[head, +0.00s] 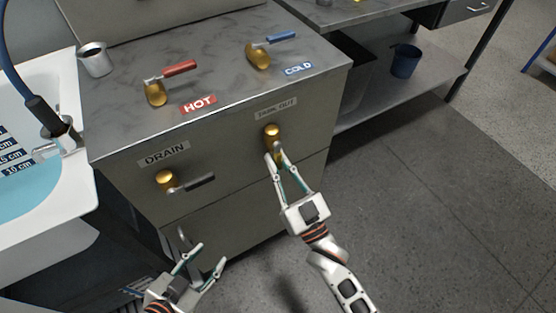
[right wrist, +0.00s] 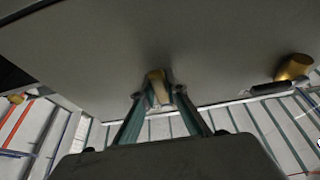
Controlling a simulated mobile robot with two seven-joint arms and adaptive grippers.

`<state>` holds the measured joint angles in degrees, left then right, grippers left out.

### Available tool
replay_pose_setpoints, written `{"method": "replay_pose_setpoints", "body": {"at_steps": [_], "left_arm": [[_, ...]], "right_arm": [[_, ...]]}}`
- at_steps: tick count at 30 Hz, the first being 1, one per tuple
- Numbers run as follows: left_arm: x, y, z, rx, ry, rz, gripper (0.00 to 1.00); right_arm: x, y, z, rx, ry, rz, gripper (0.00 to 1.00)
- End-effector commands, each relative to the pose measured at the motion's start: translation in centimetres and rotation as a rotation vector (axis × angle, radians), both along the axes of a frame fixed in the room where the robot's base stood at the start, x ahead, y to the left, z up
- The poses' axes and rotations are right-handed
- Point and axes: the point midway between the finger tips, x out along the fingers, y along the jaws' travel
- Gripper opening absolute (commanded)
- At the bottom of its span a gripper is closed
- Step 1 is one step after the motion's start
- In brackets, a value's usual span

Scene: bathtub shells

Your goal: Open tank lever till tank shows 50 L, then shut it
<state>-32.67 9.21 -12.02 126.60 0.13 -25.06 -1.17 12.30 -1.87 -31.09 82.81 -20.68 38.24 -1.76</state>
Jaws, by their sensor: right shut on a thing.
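The TANK OUT valve (head: 272,131) is a brass knob on the front of the grey cabinet, under its label. Its lever seems to point down and is mostly hidden by my right gripper (head: 277,158), which is shut on it. In the right wrist view, the brass part of the tank lever (right wrist: 155,76) shows between the fingertips of the right gripper (right wrist: 160,92). My left gripper (head: 205,257) is open and empty, low in front of the cabinet. No tank volume reading is in view.
The DRAIN valve (head: 166,180) has a dark handle pointing right. HOT (head: 156,93) and COLD (head: 258,57) levers stand on the cabinet top near a metal cup (head: 94,59). A basin with blue water (head: 25,190) is at left; a blue bucket (head: 405,61) sits on the shelf.

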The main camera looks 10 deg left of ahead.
Motion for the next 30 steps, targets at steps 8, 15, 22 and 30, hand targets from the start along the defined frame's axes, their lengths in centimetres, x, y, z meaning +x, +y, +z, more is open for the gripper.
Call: {"method": "replay_pose_setpoints", "body": {"at_steps": [8,15,22,30], "left_arm": [[0.9,0.0,0.7,-0.002,-0.02,0.002,0.4],[0.6,0.0,0.5,-0.003,-0.014,0.004,0.4],[0.3,0.0,0.3,-0.002,-0.008,0.003,0.4],[0.4,0.0,0.3,-0.001,-0.008,0.001,0.4]], "right_arm": [[-0.1,0.1,-0.1,0.003,0.003,0.003,0.31],[-0.1,0.0,0.0,0.001,0.001,0.002,0.31],[-1.4,-0.9,-0.8,-0.001,0.003,0.002,0.31],[-6.1,-4.2,-1.4,0.0,0.005,0.002,0.31]]}}
